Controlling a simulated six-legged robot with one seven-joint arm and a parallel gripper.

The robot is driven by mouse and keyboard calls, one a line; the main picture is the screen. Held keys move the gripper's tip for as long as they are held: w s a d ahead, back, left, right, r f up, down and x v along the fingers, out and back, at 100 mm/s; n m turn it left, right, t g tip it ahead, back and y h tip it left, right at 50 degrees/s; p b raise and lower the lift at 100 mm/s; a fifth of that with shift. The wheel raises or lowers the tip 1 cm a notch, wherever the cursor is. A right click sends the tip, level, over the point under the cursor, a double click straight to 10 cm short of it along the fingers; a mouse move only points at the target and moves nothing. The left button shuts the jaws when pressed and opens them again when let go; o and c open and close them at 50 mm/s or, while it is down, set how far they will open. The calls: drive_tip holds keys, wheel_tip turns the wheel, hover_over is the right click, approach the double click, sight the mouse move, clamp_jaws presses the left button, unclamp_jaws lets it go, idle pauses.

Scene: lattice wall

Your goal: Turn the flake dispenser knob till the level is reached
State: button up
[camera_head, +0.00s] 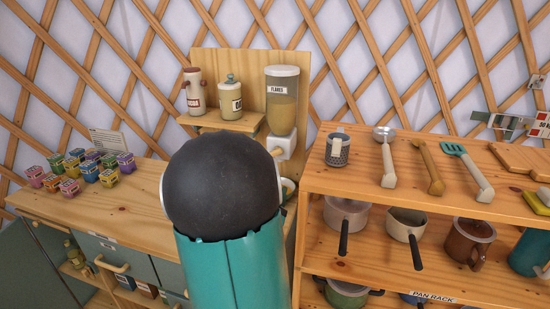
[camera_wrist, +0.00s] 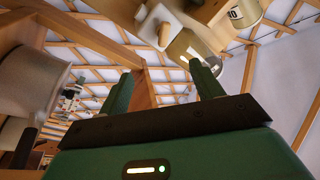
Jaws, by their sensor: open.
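The flake dispenser (camera_head: 281,98) is a clear container labelled FLAKES, partly filled with tan flakes, mounted on a wooden back panel. Its white lower housing (camera_head: 284,145) has a light wooden knob (camera_head: 276,152) on the front. In the wrist view the knob (camera_wrist: 165,36) stands out from the white housing (camera_wrist: 157,19), beyond my fingertips and apart from them. My gripper (camera_wrist: 161,72) is open with nothing between its fingers; my arm hides it in the head view. A greenish vessel (camera_head: 289,188) below the dispenser is mostly hidden by my arm. I cannot see its level.
Two canisters (camera_head: 230,98) stand on a small shelf left of the dispenser. Several small coloured boxes (camera_head: 88,166) sit on the counter (camera_head: 130,208). At right, a pan rack (camera_head: 330,178) holds utensils on top and pots below, close beside my arm.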

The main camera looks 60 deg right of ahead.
drive_tip(key=w+d+r+n+t, duration=0.1)
drive_tip(key=w+d+n, duration=0.1)
drive_tip(key=d+n, duration=0.4)
drive_tip(key=w+d+r+n+t, duration=0.1)
drive_tip(key=w+d+n+t, duration=0.1)
drive_tip(key=d+n, duration=0.4)
drive_tip(key=n, duration=0.3)
drive_tip(key=shift+w+r, duration=0.15)
drive_tip(key=shift+r, duration=0.1)
drive_tip(key=shift+c, duration=0.3)
drive_tip(key=c, duration=0.9)
